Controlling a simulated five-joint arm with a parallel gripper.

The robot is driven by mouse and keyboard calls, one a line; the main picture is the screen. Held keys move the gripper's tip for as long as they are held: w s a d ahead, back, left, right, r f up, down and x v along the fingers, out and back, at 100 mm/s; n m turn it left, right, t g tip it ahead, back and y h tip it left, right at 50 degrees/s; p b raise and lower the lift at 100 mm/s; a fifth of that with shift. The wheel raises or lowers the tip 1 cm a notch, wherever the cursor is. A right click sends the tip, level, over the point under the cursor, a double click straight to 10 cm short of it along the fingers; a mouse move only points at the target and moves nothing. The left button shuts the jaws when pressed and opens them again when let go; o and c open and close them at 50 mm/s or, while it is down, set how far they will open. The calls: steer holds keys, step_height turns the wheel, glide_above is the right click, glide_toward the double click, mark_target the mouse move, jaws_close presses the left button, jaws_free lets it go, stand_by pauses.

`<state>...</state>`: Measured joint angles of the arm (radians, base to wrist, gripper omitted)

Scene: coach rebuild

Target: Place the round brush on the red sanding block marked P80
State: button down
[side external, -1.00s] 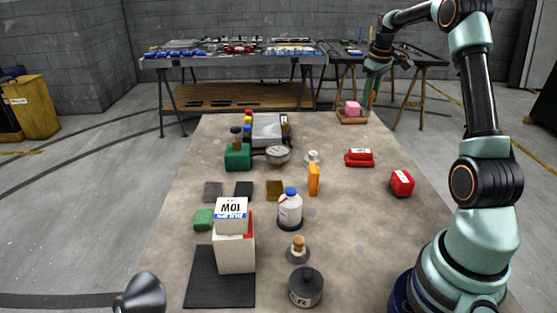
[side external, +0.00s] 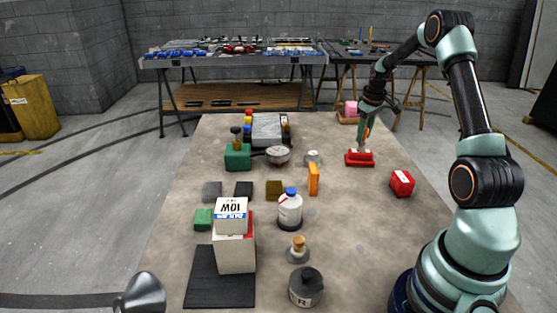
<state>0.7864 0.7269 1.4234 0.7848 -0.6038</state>
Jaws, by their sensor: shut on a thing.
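My gripper (side external: 364,138) is at the back right of the table, just above a red block (side external: 360,160). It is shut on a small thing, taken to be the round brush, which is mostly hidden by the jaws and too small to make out. I cannot tell whether it touches the block. A second red block (side external: 402,184) with a pale label sits nearer, to the right. The labels are too small to read, so I cannot tell which block is marked P80.
An orange block (side external: 314,180) and a small pale round thing (side external: 313,157) stand left of the gripper. A bottle (side external: 290,210) and stacked boxes (side external: 234,250) stand nearer. The table's right side is fairly clear.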

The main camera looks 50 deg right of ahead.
steer(key=c, duration=0.5)
jaws_free()
steer(key=shift+f, duration=0.15)
steer(key=shift+c, duration=0.2)
step_height(320, 180, up, 12)
steer(key=s+a+f, duration=0.1)
steer(key=s+a, duration=0.1)
steer(key=w+a+r, duration=0.2)
steer(key=a+r, duration=0.3)
steer(key=a, duration=0.3)
steer(key=s+a+r+n+t, duration=0.1)
steer(key=a+r+t, duration=0.15)
steer(key=a, duration=1.05)
steer(key=s+a+f, duration=0.1)
steer(key=s+a, duration=0.3)
steer(key=a, duration=0.3)
steer(key=s+a+f+n+t+y, duration=0.1)
steer(key=s+a, duration=0.3)
steer(key=a, duration=0.4)
steer(key=shift+s+y, duration=0.3)
